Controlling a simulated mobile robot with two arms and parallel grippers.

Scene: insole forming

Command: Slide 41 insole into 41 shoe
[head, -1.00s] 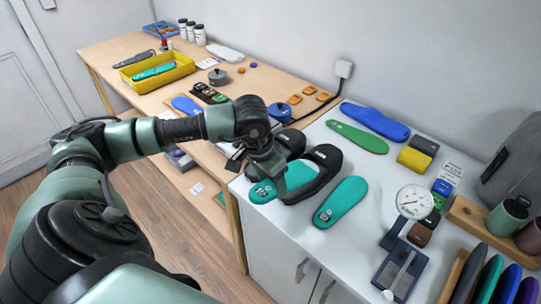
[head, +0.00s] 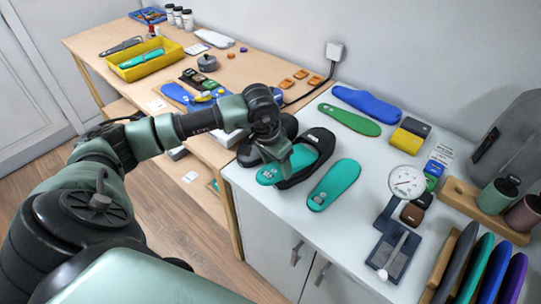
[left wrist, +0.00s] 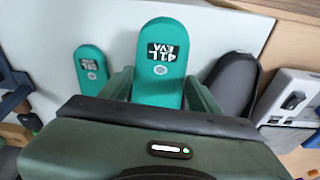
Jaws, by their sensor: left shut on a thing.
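My left gripper (head: 284,170) is shut on a teal insole. This insole (left wrist: 165,60) reads 41L EVA in the left wrist view and lies between the two fingers. In the head view the insole (head: 268,173) overlaps a black shoe (head: 322,140), with its labelled end toward the table's front edge. I cannot tell how deep it sits in the shoe. A second black shoe (head: 248,154) stands to the left, partly behind my arm; it also shows in the left wrist view (left wrist: 232,85). My right gripper is not in view.
A loose teal insole (head: 333,185) lies right of the shoe; it shows in the left wrist view (left wrist: 91,70). Green (head: 349,119) and blue insoles (head: 371,103) lie behind. A dial gauge (head: 407,183) stands to the right. The white tabletop is clear in front.

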